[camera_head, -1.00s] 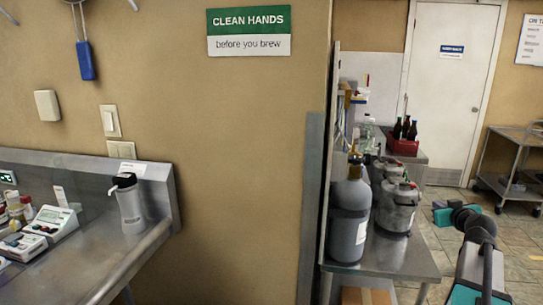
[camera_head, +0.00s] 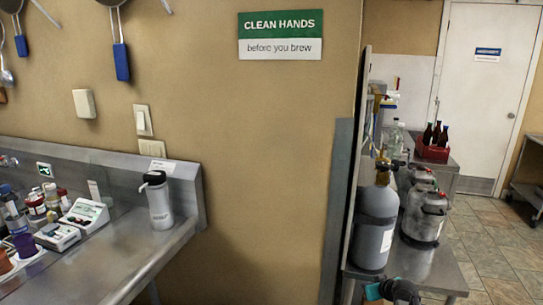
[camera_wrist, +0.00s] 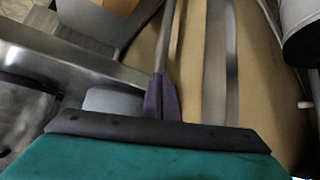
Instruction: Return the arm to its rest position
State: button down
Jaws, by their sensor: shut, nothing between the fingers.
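My gripper (camera_wrist: 160,98) shows in the wrist view as two purple fingers, closed together with nothing between them. Behind them is its dark and teal body. In the head view, only a small teal and dark part of my arm shows at the bottom edge, in front of the steel table with the gas cylinder. The fingers cannot be made out there.
A red crate (camera_head: 432,152) with bottles is behind. A steel counter (camera_head: 125,255) with instruments and a dispenser (camera_head: 159,205) is at the left.

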jog(key=s+a+f+n+g+y, duration=0.2)
jog(key=s+a+f+g, duration=0.6)
jog(key=s+a+f, duration=1.35)
jog(key=s+d+f+m+g+h, duration=0.1)
jog(key=s+f+m+g, duration=0.1)
jog(key=s, duration=1)
jog(key=s+d+f+m+g+h+p, duration=0.1)
jog(key=s+f+g, duration=0.3)
jog(key=s, duration=0.9)
jog(key=shift+d+f+m+g+h, duration=0.3)
jog(key=shift+d+f+m+h, duration=0.15)
jog(key=shift+m+h, duration=0.3)
